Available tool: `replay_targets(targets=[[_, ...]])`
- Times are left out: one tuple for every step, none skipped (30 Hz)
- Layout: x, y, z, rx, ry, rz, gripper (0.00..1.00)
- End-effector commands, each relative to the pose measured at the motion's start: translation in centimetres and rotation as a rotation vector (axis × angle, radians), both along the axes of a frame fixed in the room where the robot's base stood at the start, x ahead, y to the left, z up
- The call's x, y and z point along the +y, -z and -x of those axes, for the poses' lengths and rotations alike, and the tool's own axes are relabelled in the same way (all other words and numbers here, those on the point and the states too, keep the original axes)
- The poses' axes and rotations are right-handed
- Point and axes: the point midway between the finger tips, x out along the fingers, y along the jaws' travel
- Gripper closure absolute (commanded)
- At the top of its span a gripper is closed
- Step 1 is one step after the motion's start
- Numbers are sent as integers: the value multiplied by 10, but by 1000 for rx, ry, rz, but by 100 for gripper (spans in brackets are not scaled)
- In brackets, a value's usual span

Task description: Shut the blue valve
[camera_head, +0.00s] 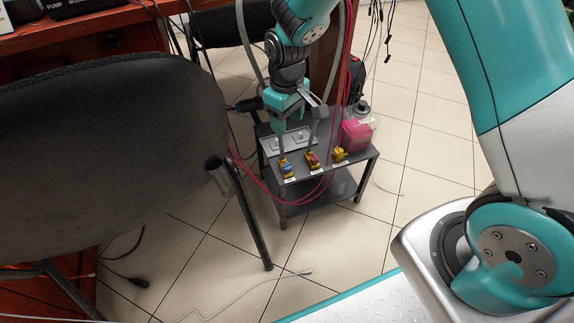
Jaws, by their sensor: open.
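The blue valve (287,168) has a yellow body and a blue handle. It is the leftmost of three small valves along the front edge of a dark grey cart (317,176). A label lies in front of it. My gripper (295,118) points down over the cart, above and a little behind the blue valve. It is open, with no object seen between its fingers. It appears apart from the valve, though the exact height gap is hard to judge. The handle is too small to tell its angle.
A red valve (314,160) and a yellow valve (340,154) stand right of the blue one. A container of pink liquid (356,134) stands at the cart's right. Red hoses (342,60) hang beside my arm. A black chair (105,160) fills the left.

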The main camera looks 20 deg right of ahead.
Motion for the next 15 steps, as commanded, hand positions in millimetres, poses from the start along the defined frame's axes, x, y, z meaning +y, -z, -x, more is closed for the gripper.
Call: replay_targets(targets=[[0, 10, 0, 1, 0, 0, 47], [0, 16, 0, 2, 0, 0, 47], [0, 24, 1, 3, 0, 1, 47], [0, 30, 1, 3, 0, 1, 47], [0, 37, 1, 3, 0, 1, 47], [0, 47, 1, 4, 0, 0, 47], [0, 54, 1, 4, 0, 0, 47], [0, 61, 1, 4, 0, 0, 47], [0, 71, 1, 4, 0, 0, 47], [0, 77, 1, 4, 0, 0, 47], [0, 84, 1, 4, 0, 0, 47], [0, 94, 1, 4, 0, 0, 47], [0, 101, 1, 3, 0, -1, 47], [0, 107, 1, 4, 0, 0, 47], [0, 116, 2, 4, 0, 0, 47]])
